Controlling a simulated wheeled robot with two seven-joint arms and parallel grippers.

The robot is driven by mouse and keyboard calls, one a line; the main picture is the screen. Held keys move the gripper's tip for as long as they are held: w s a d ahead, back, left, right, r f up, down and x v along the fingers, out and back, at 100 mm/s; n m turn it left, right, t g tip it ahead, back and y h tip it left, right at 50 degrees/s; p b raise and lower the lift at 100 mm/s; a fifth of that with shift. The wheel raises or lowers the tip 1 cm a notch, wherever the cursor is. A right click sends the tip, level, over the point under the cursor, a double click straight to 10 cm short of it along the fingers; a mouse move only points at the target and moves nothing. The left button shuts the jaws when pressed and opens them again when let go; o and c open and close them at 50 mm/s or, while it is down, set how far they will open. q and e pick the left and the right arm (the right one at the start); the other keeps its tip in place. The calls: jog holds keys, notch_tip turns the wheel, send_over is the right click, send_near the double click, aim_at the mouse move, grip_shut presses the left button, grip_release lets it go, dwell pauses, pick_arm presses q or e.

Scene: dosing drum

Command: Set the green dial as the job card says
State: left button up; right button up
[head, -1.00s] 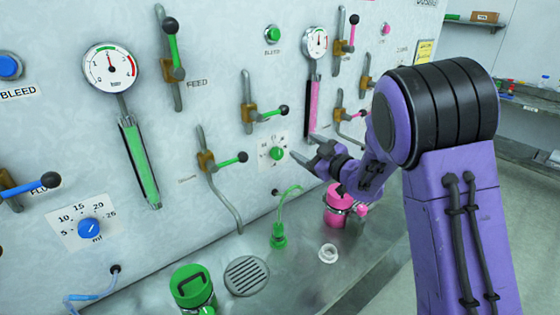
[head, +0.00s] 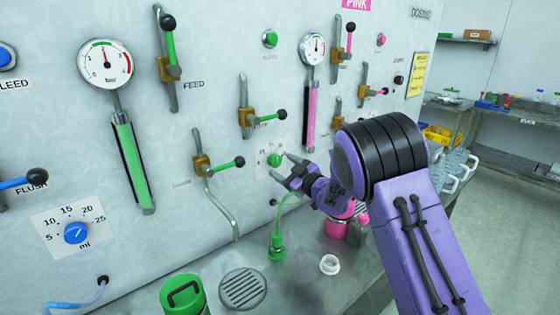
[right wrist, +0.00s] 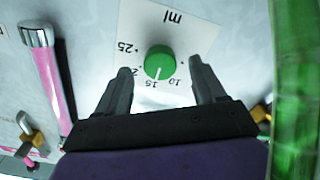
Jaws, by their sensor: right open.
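The green dial (head: 275,160) sits on a white scale plate on the panel. In the right wrist view the dial (right wrist: 159,60) appears with its scale upside down, marked 10, 15, 25 and ml. Its white mark points roughly at 15. My right gripper (head: 283,168) is open just in front of the dial. In the wrist view its fingers (right wrist: 160,70) lie on either side of the dial with gaps; whether they reach around it in depth I cannot tell. A yellow card (head: 418,76) hangs at the panel's right edge, its writing too small to read. My left gripper is out of view.
A blue dial (head: 75,233) is at lower left. A green hose (head: 277,245), green canister (head: 184,296), pink canister (head: 336,229) and white ring (head: 330,264) are below.

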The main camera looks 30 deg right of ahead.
jog(key=shift+w, duration=1.2)
jog(key=shift+a, duration=0.1)
jog(key=c, duration=1.1)
jog(key=shift+o, duration=0.2)
jog(key=shift+f+n+b, duration=0.2)
jog(key=shift+n+b, duration=0.4)
jog(key=shift+b, duration=0.05)
jog(key=n+b, duration=0.5)
jog(key=b, duration=0.1)
jog(key=shift+b, duration=0.4)
jog(key=shift+r+n+b, duration=0.15)
jog(key=shift+n+b, duration=1.15)
jog(key=shift+n, duration=0.1)
jog(key=o, duration=1.1)
jog(key=shift+r, duration=0.1)
jog(key=shift+c, duration=0.2)
